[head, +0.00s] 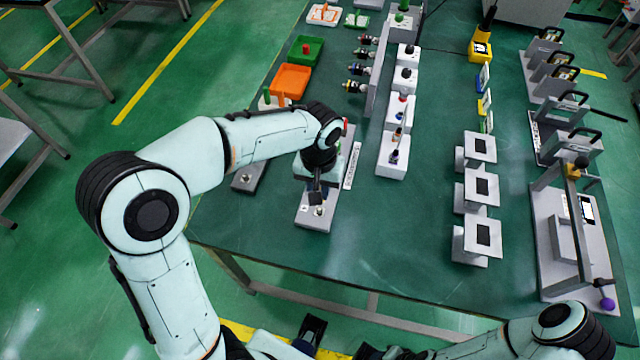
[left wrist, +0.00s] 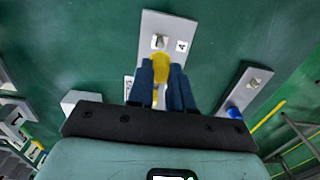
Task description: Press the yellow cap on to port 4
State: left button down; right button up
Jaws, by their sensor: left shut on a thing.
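The yellow cap (left wrist: 160,68) is between the dark blue fingertips of my left gripper (left wrist: 161,80) in the left wrist view. My left gripper is shut on it. The grey plate with the label 4 (left wrist: 181,46) lies just beyond the fingertips, and its metal port (left wrist: 159,41) shows just past the cap. The cap appears apart from the port, though the height gap is hard to judge. In the head view my left gripper (head: 316,192) hangs over the plate (head: 316,221) and hides the cap. Dark parts at the bottom edge may be my right gripper, but its fingers are unclear.
A second grey plate with a port (left wrist: 246,88) lies to the right in the left wrist view. Orange (head: 291,80) and green (head: 306,50) trays stand farther back. White blocks (head: 393,152) stand right of the gripper. The table front is clear.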

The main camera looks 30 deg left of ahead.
aim_at(319, 209)
pick_arm(q)
jog(key=shift+f+b, duration=1.45)
jog(key=shift+f, duration=0.35)
jog(key=shift+w+f+b, duration=0.1)
jog(key=shift+f+b, duration=0.8)
jog(key=shift+f, duration=0.2)
jog(key=shift+p, duration=0.35)
jog(key=shift+f+b, duration=0.3)
jog(key=shift+f, duration=0.1)
jog(key=c, duration=0.9)
grip_release()
jog(key=shift+c, duration=0.2)
notch_tip(319, 209, up, 14)
jog(key=p, duration=0.2)
jog(key=shift+f+p, duration=0.25)
jog(key=shift+p, duration=0.05)
